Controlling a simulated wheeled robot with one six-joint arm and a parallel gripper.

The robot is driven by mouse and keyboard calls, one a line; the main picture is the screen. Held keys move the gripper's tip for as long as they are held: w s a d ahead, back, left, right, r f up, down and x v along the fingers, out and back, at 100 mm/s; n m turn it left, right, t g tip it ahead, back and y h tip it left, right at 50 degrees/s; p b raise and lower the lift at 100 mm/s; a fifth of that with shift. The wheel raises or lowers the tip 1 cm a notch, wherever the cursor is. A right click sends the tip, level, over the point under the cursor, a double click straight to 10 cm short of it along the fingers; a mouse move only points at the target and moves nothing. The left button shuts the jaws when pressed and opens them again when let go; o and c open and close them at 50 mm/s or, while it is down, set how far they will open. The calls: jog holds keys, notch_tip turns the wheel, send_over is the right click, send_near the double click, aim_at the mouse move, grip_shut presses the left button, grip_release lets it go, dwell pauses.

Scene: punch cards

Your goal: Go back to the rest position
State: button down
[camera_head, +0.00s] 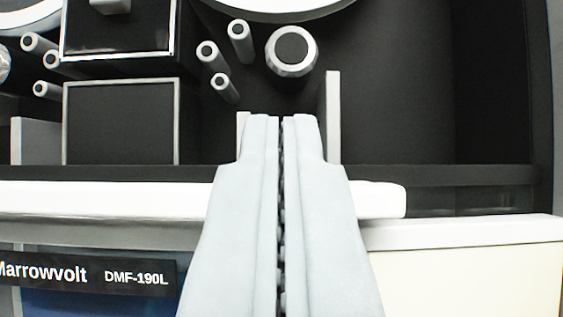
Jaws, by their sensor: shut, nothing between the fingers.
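My gripper (281,122) reaches up from the bottom middle of the view, with its two pale grey fingers side by side and closed together. Nothing shows between the fingertips. The tips lie in front of a dark machine recess, between two light upright plates; the right plate (333,115) stands clear beside them, and the left one is mostly hidden behind the fingers. I cannot tell whether the fingers touch either plate.
A white ledge (120,198) crosses below the recess behind my fingers. Several grey pegs (240,42) and a round knob (291,50) stick out above. A framed dark panel (120,122) is at left. A label (85,273) reads "Marrowvolt DMF-190L". The recess's right side is open.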

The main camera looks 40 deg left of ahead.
jog(key=v, duration=0.5)
jog(key=s+r+m+t+h, duration=0.1)
jog(key=s+r+m+h, duration=0.2)
jog(key=s+h, duration=0.4)
jog(key=s+r+m+t+h, duration=0.1)
jog(key=s+r+m+h, duration=0.25)
jog(key=s+h, duration=0.35)
jog(key=s+a+f+g, duration=0.1)
jog(key=s+f, duration=0.3)
jog(key=s, duration=0.5)
jog(key=s+a+f+g+h, duration=0.1)
jog(key=s+f+g, duration=0.3)
jog(key=s, duration=0.5)
jog(key=shift+s+f+m, duration=0.3)
jog(key=shift+f+m, duration=0.05)
jog(key=shift+f, duration=0.05)
jog(key=shift+a, duration=0.15)
dwell(0.4)
